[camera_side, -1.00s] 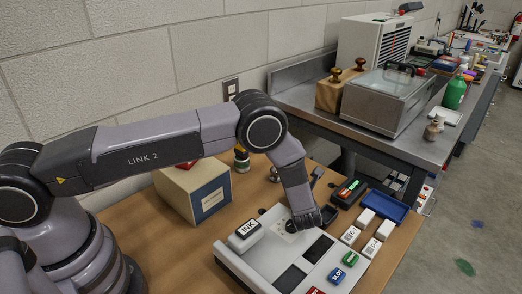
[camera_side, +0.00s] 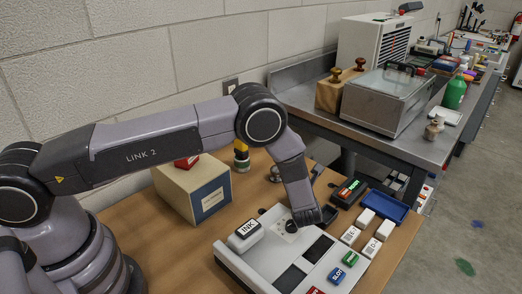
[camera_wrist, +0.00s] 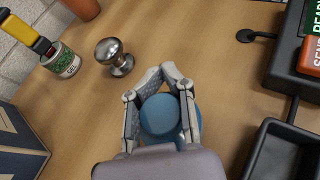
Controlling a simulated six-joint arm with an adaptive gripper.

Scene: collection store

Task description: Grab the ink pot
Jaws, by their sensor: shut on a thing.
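In the wrist view a round, plain blue ink pot (camera_wrist: 160,117) sits between the two fingers of my gripper (camera_wrist: 163,82). The fingers curve around it and are shut on it. No label shows on its top. In the side view my gripper (camera_side: 306,216) points down over the back of a white panel unit, and the pot is not clearly visible there. A white block marked INK (camera_side: 246,230) stands on the left of that unit, apart from my gripper.
A metal knob (camera_wrist: 114,57) and a labelled tin (camera_wrist: 63,61) stand on the wooden table ahead-left. A cream and blue box (camera_side: 193,188) stands behind the white panel unit (camera_side: 288,248). Bare wood lies beyond the pot.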

